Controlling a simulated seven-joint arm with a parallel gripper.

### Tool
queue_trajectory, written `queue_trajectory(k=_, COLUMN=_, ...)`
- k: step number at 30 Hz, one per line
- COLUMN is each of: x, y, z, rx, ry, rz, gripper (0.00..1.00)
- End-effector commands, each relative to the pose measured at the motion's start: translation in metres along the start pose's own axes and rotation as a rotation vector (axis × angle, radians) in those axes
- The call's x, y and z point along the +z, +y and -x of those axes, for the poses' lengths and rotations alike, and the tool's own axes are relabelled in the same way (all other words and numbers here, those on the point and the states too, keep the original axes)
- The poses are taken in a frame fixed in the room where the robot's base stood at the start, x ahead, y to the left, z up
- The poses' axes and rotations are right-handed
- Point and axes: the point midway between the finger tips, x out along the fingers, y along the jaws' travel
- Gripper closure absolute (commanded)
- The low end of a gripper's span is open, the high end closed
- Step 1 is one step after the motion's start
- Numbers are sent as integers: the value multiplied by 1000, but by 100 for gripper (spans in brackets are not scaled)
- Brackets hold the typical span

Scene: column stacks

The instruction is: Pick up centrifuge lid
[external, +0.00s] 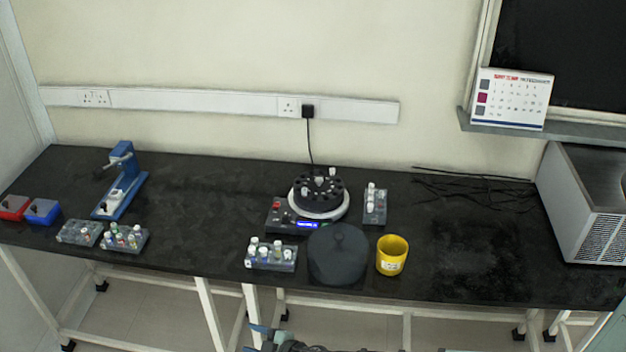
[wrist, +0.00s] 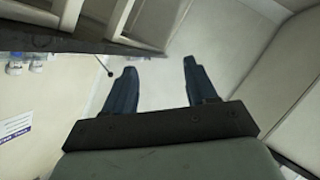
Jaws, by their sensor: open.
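The centrifuge lid (external: 337,258) is a dark grey, round cover with a small knob on top. It rests on the black bench near the front edge, in front of the centrifuge (external: 318,203). The centrifuge is uncovered, and its black rotor and several light tubes show. My gripper (wrist: 160,66) is open, with two blue fingers apart and nothing between them. In the external view only part of my arm shows at the bottom edge, below the bench front and apart from the lid. The lid is not recognisable in the wrist view.
A yellow cup (external: 392,256) stands close to the right of the lid. A vial rack (external: 271,257) stands close to its left. Another small rack (external: 375,206) is right of the centrifuge. A black cable (external: 310,142) runs to the wall socket.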

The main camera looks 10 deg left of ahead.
Motion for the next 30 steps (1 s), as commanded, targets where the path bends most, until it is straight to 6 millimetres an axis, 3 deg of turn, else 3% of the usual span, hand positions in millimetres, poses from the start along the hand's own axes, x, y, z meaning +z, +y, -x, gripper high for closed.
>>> queue_trajectory(k=3, x=-38, y=-21, z=2, rx=-37, ry=66, rz=27, gripper=43)
queue_trajectory(k=9, x=-85, y=-46, z=9, rx=-80, ry=144, rz=53, gripper=43)
queue_trajectory(k=16, x=-132, y=-56, z=24, rx=-94, ry=213, rz=45, gripper=43)
queue_trajectory(k=20, x=-135, y=-31, z=31, rx=-42, ry=205, rz=-14, gripper=43)
queue_trajectory(k=30, x=-88, y=67, z=46, rx=177, ry=117, rz=-217, gripper=43)
